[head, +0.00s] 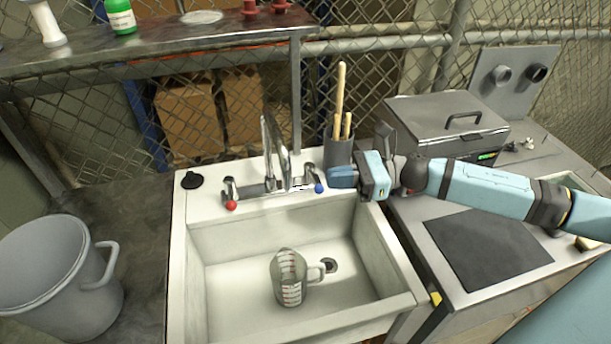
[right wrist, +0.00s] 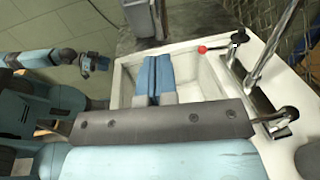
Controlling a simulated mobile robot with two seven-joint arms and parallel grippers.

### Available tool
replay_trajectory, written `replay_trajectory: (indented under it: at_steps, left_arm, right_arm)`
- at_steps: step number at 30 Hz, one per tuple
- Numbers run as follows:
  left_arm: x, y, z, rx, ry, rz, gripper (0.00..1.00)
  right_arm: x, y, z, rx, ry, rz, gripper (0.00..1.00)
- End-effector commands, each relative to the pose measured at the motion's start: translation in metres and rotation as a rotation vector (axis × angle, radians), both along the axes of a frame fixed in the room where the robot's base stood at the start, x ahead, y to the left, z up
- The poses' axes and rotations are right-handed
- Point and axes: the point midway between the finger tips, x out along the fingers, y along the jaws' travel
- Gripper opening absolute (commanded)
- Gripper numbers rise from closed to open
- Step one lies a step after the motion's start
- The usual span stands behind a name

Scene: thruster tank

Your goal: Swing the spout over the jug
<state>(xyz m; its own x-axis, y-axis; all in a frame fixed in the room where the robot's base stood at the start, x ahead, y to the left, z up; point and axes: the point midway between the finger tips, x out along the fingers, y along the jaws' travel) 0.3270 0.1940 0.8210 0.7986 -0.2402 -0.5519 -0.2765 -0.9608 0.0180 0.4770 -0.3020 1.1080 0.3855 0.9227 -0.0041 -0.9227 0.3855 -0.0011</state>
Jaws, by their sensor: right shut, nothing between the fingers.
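The chrome spout (head: 279,147) rises from the tap at the sink's back edge and arcs forward. Its pipe also shows at the upper right of the right wrist view (right wrist: 275,45). The clear measuring jug (head: 289,278), with red markings, stands on the sink floor beside the drain. I cannot tell whether the spout's outlet is above it. My right gripper (head: 338,177) is shut and empty, just right of the blue-tipped tap handle and spout; its blue fingers (right wrist: 153,82) are together. My left gripper (right wrist: 97,62) shows small in the right wrist view; its jaws are unclear.
The white sink (head: 180,250) has a red-tipped handle (head: 231,203) and a blue-tipped handle (head: 319,187). A grey holder (head: 338,150) with wooden-handled tools stands behind my right gripper. A metal box (head: 440,118) is at right, a grey bucket (head: 45,265) at left.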

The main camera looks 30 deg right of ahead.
Motion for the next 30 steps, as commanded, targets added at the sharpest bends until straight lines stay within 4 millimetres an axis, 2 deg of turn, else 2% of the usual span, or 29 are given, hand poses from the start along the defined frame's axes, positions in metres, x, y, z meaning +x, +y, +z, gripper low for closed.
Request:
replay_trajectory:
  at_steps: [6, 12, 26, 30]
  left_arm:
    - [0.000, 0.000, 0.016, 0.000, -0.001, 0.000, 0.43]
    - [0.001, -0.001, 0.025, -0.001, -0.003, 0.000, 0.43]
    - [0.001, -0.001, 0.025, -0.002, -0.003, 0.000, 0.43]
    - [0.001, -0.001, 0.022, -0.002, -0.003, 0.000, 0.43]
  right_arm:
    - [0.015, 0.033, 0.004, 0.002, -0.001, -0.001, 0.00]
    - [0.022, 0.053, 0.002, 0.001, 0.000, -0.001, 0.00]
    - [0.025, 0.058, -0.001, -0.001, 0.001, -0.002, 0.00]
    - [0.026, 0.070, -0.002, 0.001, 0.000, -0.027, 0.00]
